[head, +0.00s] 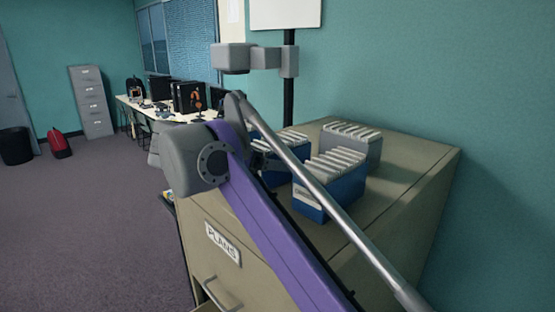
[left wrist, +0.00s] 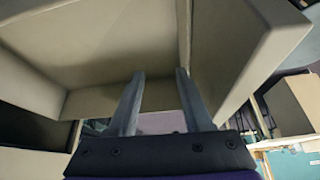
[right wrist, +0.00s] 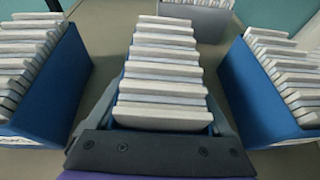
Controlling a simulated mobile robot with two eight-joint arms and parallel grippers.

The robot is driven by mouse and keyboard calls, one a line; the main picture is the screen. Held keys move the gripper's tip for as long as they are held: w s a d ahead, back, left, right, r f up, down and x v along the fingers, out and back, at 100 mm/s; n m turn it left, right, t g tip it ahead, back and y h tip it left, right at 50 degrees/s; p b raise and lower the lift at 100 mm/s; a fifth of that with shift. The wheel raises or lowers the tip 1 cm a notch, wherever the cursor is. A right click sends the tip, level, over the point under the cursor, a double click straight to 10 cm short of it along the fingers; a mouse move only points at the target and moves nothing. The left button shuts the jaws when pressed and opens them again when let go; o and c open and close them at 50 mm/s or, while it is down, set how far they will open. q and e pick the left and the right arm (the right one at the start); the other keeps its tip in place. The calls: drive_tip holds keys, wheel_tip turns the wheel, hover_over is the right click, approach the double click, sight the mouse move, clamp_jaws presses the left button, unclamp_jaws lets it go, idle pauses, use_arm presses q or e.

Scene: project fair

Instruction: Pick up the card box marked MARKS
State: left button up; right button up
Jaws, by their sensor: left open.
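Several card boxes filled with white cards stand on the beige cabinet (head: 425,165). In the head view I see a blue box (head: 325,200), a grey box (head: 368,152) behind it, and blue parts behind my arm. No box marking is readable, so I cannot tell which is MARKS. In the right wrist view my right gripper (right wrist: 160,100) has its fingers on either side of a card box (right wrist: 165,75); whether they press on it is unclear. Blue boxes flank it at left (right wrist: 55,95) and right (right wrist: 250,95). My left gripper (left wrist: 155,75) is open and empty, facing beige panels.
The cabinet's front bears a PLANS label (head: 222,243) and a handle (head: 215,295). A teal wall (head: 500,110) is close at the right. A desk with computers (head: 165,105), a grey filing cabinet (head: 91,100) and a red bag (head: 59,143) are farther back. Carpet at left is clear.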

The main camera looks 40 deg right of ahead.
drive_tip(key=c, duration=1.1)
